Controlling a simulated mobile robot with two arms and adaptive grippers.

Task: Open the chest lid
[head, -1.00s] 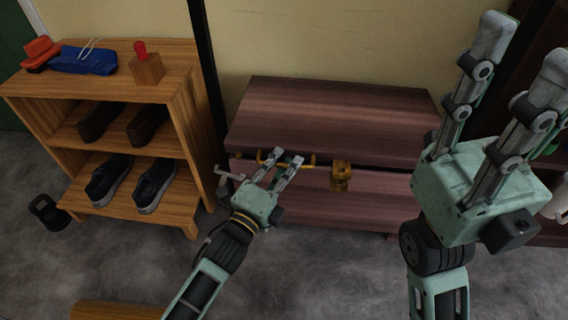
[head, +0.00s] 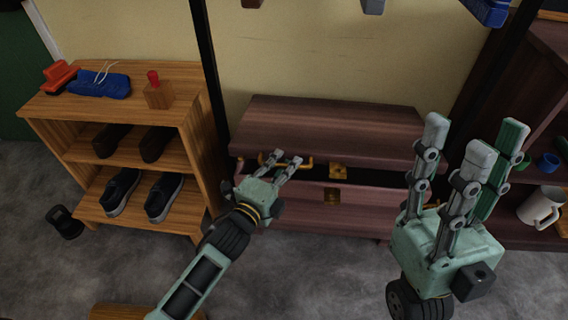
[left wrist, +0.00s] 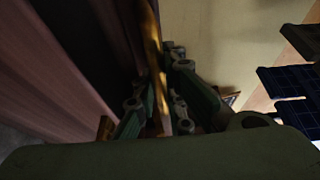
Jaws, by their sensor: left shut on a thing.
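The dark reddish-brown wooden chest (head: 310,205) stands against the wall, with its lid (head: 320,125) slightly raised. A dark gap shows between lid and body. The upper brass latch part (head: 338,172) on the lid is apart from the lower brass plate (head: 332,196) on the body. My left gripper (head: 287,159) is shut on the brass handle (head: 305,164) at the lid's front edge. In the left wrist view the handle (left wrist: 154,50) runs between the fingers. My right gripper (head: 465,145) is raised at the right, empty, with its fingers spread.
A wooden shoe rack (head: 190,150) with dark shoes stands close left of the chest. A dark shelf (head: 535,130) with a white mug (head: 541,207) is at the right. A black kettlebell (head: 64,222) sits on the floor at the left. Dark posts flank the chest.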

